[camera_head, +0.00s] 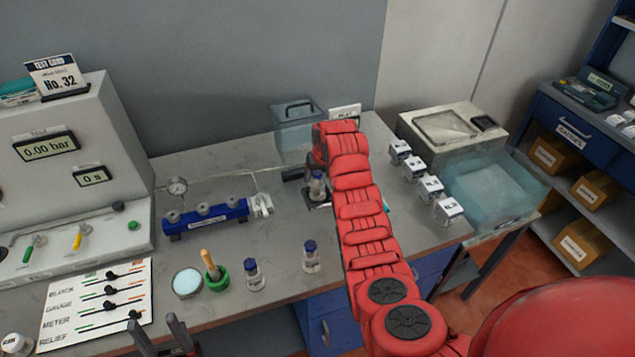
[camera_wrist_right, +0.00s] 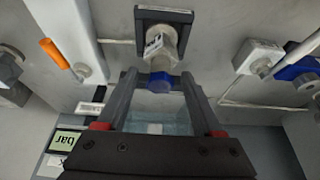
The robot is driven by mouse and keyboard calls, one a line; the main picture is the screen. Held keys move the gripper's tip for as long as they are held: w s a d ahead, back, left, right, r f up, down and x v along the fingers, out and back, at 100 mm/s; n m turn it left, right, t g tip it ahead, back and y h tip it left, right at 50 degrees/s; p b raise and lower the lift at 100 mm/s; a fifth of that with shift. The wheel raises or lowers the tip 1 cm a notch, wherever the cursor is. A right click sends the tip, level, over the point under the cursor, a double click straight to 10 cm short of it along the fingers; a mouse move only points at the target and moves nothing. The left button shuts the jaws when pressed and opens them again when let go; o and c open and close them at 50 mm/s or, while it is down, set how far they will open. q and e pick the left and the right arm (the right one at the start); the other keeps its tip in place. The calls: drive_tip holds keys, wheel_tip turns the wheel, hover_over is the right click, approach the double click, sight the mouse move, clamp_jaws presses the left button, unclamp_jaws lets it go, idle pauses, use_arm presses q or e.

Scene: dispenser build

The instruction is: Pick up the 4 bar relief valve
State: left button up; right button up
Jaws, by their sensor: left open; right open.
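In the head view this valve (camera_head: 317,184) is beside my right arm's end, partly hidden. My right gripper (camera_wrist_right: 158,77) is open, with its fingertips on either side of the blue cap. I cannot tell whether they touch it. The label is too small to read. Two similar blue-capped valves (camera_head: 253,274) (camera_head: 311,257) stand at the table's front. My left gripper (camera_head: 165,338) is open and empty at the front edge.
Several white blocks (camera_head: 430,189) line the right side, near a clear tub (camera_head: 495,190).

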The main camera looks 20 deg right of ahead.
drive_tip(key=shift+x, duration=0.75)
drive_tip(key=c, duration=1)
clamp_jaws()
drive_tip(key=shift+s+f, duration=0.1)
